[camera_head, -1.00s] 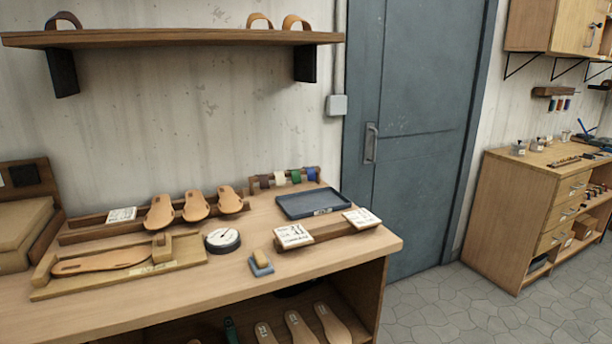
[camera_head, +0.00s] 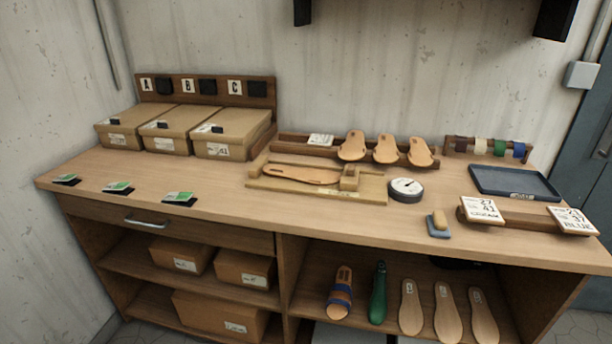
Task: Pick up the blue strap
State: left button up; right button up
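The blue strap (camera_head: 519,150) hangs at the right end of a small wooden strap rack (camera_head: 487,141) at the back right of the workbench. To its left on the rack hang a green strap (camera_head: 499,148), a cream strap (camera_head: 480,146) and a dark brown strap (camera_head: 461,144). A sandal (camera_head: 340,292) with blue bands stands on the lower shelf. Neither of my grippers is in view.
A dark tray (camera_head: 514,182) lies in front of the rack. Cards on a wooden block (camera_head: 520,216), a round dial (camera_head: 406,187) and a sole jig (camera_head: 318,182) stand on the workbench (camera_head: 230,215). Lidded boxes (camera_head: 230,133) stand at the left.

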aim_at(519, 150)
jog(key=l, duration=0.35)
jog(key=i+l, duration=0.15)
jog(key=l, duration=0.15)
jog(key=l+u, duration=0.15)
jog(key=l, duration=0.3)
jog(key=l+u, duration=0.15)
jog(key=l, duration=0.3)
jog(key=k+l+u, duration=0.1)
jog(key=l, duration=0.4)
jog(key=l+u, duration=0.15)
jog(key=l, duration=0.3)
jog(key=k+l+u, duration=0.15)
jog(key=l, duration=0.25)
jog(key=k+l+u, duration=0.15)
jog(key=l, duration=0.3)
jog(key=k+l+u, duration=0.15)
jog(key=l, duration=0.3)
jog(key=i, duration=0.05)
